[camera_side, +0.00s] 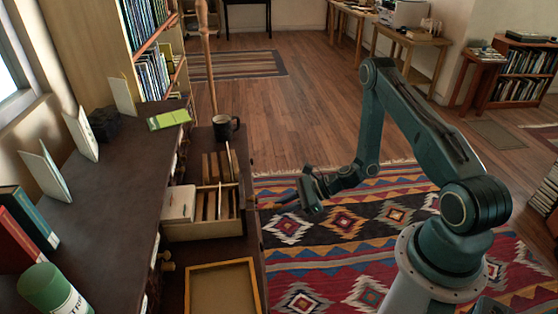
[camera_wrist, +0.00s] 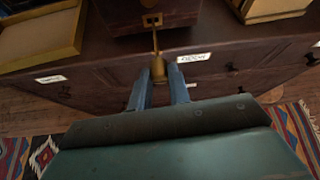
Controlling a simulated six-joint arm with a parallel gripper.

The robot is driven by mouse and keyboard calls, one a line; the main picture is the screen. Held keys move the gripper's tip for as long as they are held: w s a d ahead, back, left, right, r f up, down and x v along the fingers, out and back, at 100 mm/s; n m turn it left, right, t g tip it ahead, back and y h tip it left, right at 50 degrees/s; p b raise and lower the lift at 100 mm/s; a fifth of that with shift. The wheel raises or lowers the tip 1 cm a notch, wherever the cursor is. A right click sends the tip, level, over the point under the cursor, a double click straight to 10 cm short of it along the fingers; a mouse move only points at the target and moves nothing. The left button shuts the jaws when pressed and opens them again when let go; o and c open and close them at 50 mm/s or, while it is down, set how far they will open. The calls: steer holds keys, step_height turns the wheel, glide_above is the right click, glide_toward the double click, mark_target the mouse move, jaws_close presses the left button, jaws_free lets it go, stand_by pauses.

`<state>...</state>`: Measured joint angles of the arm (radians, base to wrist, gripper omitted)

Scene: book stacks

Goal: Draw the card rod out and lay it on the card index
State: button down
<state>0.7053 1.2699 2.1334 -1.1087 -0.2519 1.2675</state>
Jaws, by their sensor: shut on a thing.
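The card index (camera_side: 200,231) is an open wooden box with cards and dividers, on the dark cabinet in the side view. In the wrist view, its dark brown end (camera_wrist: 118,18) bears a brass plate. The thin brass card rod (camera_wrist: 155,42) runs from that plate toward me and ends in a thicker knob. My gripper (camera_wrist: 158,84) is shut on the knob, one blue finger on each side. In the side view my gripper (camera_side: 284,203) is just right of the box, beyond the cabinet edge. The rod's far end is hidden.
A shallow wood-framed tray (camera_side: 222,265) lies in front of the box; a slotted wooden rack (camera_side: 218,165) and a dark mug (camera_side: 224,128) stand behind it. The cabinet front (camera_wrist: 225,66) has labels and dark knobs. A patterned rug (camera_side: 345,220) covers the floor.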

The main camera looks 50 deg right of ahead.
steer(key=shift+s+d, duration=1.5)
steer(key=shift+s, duration=0.05)
steer(key=shift+s+d, duration=0.15)
steer(key=shift+d, duration=0.05)
steer(key=shift+s+d, duration=1.55)
steer(key=shift+s, duration=0.05)
steer(key=shift+d, duration=0.1)
